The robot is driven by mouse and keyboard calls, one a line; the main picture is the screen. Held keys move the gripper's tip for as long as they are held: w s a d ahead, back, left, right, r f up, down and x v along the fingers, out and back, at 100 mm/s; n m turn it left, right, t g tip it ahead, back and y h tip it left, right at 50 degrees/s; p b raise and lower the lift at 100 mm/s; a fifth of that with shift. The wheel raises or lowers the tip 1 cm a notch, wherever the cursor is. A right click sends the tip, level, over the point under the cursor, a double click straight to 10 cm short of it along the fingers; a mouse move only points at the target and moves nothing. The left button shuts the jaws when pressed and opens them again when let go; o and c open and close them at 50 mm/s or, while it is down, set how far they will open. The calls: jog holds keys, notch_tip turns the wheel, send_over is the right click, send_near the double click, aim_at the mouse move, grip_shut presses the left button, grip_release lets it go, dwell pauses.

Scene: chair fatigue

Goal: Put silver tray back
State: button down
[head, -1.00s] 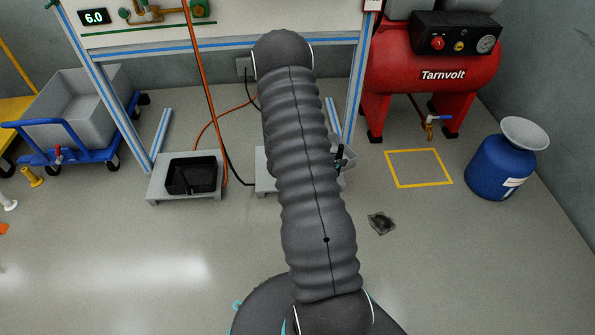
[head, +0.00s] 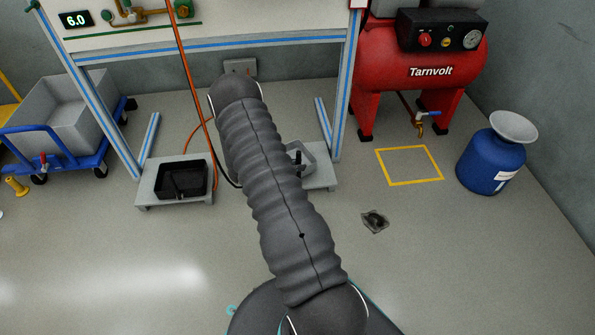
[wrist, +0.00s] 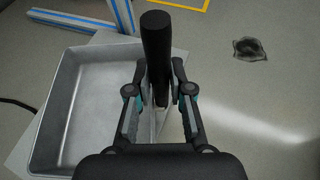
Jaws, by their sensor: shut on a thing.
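The silver tray (wrist: 85,105) is an open metallic bin with a raised rim, at the left of the wrist view. A thick black handle (wrist: 156,40) stands at its right side. My gripper (wrist: 160,88) is shut on this handle, with one finger on each side. In the head view the silver tray (head: 308,160) shows partly from behind my arm, at or over the right grey platform (head: 321,180). I cannot tell whether it touches the platform. My arm hides the gripper and the tray's left part there.
A black tray (head: 196,178) sits on the left grey platform (head: 150,192). Bench legs (head: 345,100) stand behind. An orange hose (head: 187,75) hangs nearby. The front floor is clear.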

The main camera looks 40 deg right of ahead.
jog(key=shift+f, duration=1.5)
jog(key=shift+f+b, duration=0.15)
jog(key=shift+b, duration=0.25)
jog(key=c, duration=1.1)
grip_release()
jog(key=shift+o, duration=0.2)
